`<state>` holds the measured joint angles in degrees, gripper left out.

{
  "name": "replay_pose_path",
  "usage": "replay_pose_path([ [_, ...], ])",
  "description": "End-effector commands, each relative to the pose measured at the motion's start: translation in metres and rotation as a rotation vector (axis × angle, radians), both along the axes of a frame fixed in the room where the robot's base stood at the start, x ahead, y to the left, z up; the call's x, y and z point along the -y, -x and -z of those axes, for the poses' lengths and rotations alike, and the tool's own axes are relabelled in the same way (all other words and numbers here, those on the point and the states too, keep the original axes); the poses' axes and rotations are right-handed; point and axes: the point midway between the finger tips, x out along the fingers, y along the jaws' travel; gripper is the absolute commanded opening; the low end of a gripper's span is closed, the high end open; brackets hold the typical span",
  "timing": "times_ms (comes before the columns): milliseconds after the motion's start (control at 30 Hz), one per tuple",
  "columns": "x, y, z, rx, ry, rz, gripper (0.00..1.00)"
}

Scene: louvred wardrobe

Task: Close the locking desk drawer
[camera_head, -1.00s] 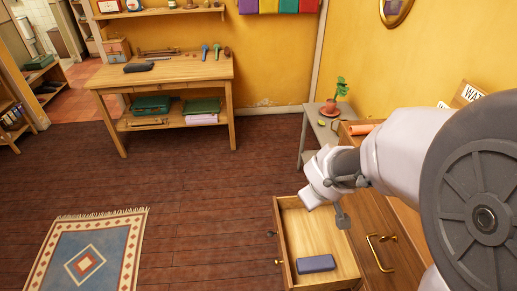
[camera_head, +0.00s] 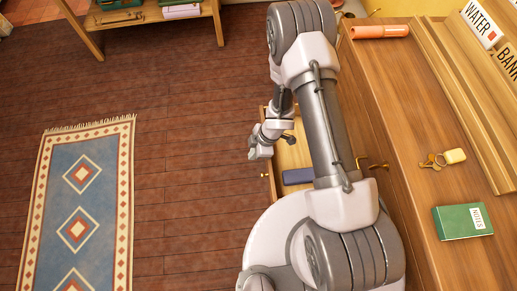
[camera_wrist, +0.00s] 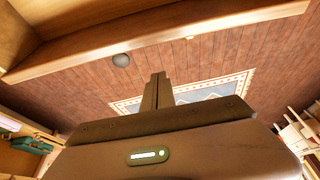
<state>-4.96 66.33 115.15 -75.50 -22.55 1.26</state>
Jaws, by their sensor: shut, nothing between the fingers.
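The desk drawer stands open, pulled out to the left of the desk. Its front rim (camera_head: 272,187) and part of its inside show in the head view, and my arm hides the rest. A blue box (camera_head: 297,176) lies in it. A small brass knob (camera_head: 264,175) is on the drawer front. In the wrist view a wooden drawer edge (camera_wrist: 180,32) crosses the top, with a grey round knob (camera_wrist: 121,60) beside it. My gripper (camera_wrist: 157,80) is shut and empty. In the head view my wrist is by the drawer's far front corner; the fingertips are hard to make out.
The desk top (camera_head: 400,110) holds keys with a yellow tag (camera_head: 453,156), a green notes box (camera_head: 463,221) and an orange roll (camera_head: 381,31). A patterned rug (camera_head: 80,205) lies left on the wood floor. The floor between rug and drawer is clear.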

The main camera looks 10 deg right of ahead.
Motion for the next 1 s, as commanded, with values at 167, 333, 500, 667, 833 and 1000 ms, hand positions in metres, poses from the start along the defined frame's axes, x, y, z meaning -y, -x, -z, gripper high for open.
replay_pose_path([
  [167, 0.029, -0.001, -0.001, 0.001, 0.0, 0.004, 0.0],
  [333, 0.04, 0.0, -0.002, -0.001, 0.0, 0.002, 0.0],
  [500, 0.041, 0.0, -0.003, -0.001, 0.0, 0.002, 0.0],
  [667, 0.042, 0.0, -0.003, -0.001, 0.001, 0.003, 0.0],
  [833, 0.073, -0.001, -0.009, -0.001, 0.001, 0.009, 0.0],
  [1000, 0.11, -0.001, -0.009, -0.001, 0.0, 0.006, 0.0],
])
